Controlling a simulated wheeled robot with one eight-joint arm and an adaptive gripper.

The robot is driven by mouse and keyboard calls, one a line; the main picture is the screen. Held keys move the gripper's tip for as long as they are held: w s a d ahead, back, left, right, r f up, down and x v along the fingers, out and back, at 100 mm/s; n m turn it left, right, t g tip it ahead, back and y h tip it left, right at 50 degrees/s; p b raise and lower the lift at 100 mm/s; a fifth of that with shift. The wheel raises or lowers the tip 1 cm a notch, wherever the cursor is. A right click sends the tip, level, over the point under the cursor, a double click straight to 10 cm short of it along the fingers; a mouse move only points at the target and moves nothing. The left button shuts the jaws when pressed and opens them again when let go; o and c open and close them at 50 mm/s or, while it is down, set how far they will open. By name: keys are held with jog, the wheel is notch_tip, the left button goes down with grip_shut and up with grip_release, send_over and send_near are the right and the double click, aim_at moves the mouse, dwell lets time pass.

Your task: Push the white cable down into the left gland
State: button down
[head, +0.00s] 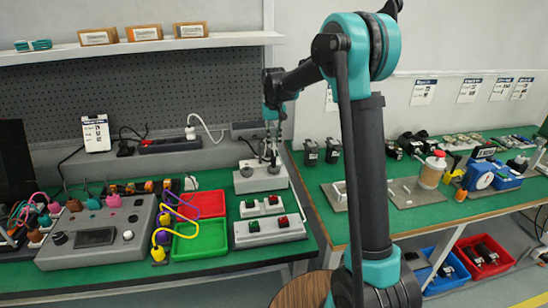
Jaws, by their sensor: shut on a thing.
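My gripper (264,153) is small and dark in the head view, at the end of my arm over the back of the left bench. It is shut on what looks like the white cable, which is too small and too covered by the fingers to make out. Below it stands a pale box (260,182) with two round grey glands on top. The left gland (246,170) is on the box's left side, and the right one is close under the fingers. How far the cable sits in the left gland cannot be told.
Two-button box (270,230), green tray (201,241), red tray (203,205) and grey control panel (97,232) crowd the left bench. A white-corded plug (190,132) stands on the power strip behind. The right bench holds a blue device (490,174) and a bottle (432,170).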

jog(key=shift+r, duration=3.5)
jog(key=shift+f, duration=0.85)
jog(key=shift+f, duration=0.85)
jog(key=shift+f, duration=1.05)
jog(key=shift+f, duration=1.25)
